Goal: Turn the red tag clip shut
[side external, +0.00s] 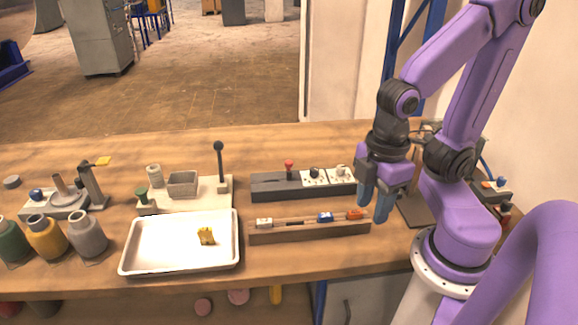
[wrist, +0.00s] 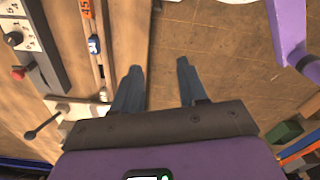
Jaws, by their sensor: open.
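The red tag clip (side external: 355,214), orange-red, sits at the right end of a wooden rail (side external: 285,236) in the side view. In the wrist view the clip (wrist: 87,9) shows at the top, with pale markings. A blue clip (side external: 325,217) and a white clip (side external: 264,223) sit further left on the same rail. My gripper (side external: 375,206) points down, just right of the red clip in the side view. In the wrist view my gripper (wrist: 157,82) is open and empty, its fingers beside the rail and apart from the clips.
A grey control box (side external: 262,187) with a red knob and dials stands behind the rail. A white tray (side external: 130,263) holding a yellow piece (side external: 206,236) lies to the left.

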